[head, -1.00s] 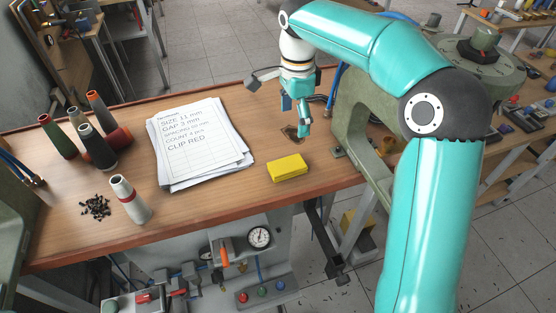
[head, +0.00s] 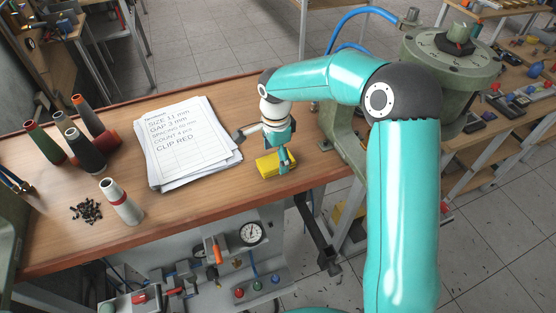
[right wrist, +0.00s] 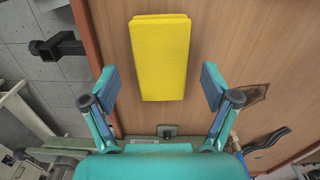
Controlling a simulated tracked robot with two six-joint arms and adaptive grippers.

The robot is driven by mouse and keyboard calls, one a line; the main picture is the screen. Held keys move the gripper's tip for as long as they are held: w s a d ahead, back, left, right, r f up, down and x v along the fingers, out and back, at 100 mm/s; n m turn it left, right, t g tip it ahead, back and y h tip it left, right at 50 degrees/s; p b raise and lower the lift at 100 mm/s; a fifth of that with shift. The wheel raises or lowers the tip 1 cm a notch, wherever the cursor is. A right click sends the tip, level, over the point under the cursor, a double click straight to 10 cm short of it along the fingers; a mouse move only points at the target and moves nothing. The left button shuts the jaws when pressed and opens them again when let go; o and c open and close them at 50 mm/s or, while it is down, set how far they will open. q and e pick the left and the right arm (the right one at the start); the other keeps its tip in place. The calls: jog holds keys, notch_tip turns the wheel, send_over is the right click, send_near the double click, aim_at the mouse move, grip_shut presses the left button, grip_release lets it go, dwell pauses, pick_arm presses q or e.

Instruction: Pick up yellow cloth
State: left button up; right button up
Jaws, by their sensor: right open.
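The yellow cloth (head: 267,166) is a folded block lying flat on the wooden bench near its front edge. In the right wrist view the yellow cloth (right wrist: 160,58) lies ahead, roughly midway between the fingers. My right gripper (head: 284,160) is over the cloth in the head view and hides part of it. In the right wrist view the right gripper (right wrist: 161,88) is open, with one finger on each side of the cloth's near end and gaps to both. My left gripper is not in view.
A stack of printed sheets (head: 188,148) lies left of the cloth. Several thread cones (head: 85,148), a white cone (head: 121,202) and small black parts (head: 87,211) stand further left. A green machine frame (head: 352,135) is to the right.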

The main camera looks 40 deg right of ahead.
aim_at(276, 160)
notch_tip(276, 160, down, 2)
jog(key=shift+f, duration=0.1)
jog(key=c, duration=1.2)
jog(key=shift+c, duration=0.2)
jog(key=shift+r, duration=0.25)
notch_tip(276, 160, up, 20)
jog(key=shift+f+b, duration=0.15)
jog(key=shift+b, duration=0.15)
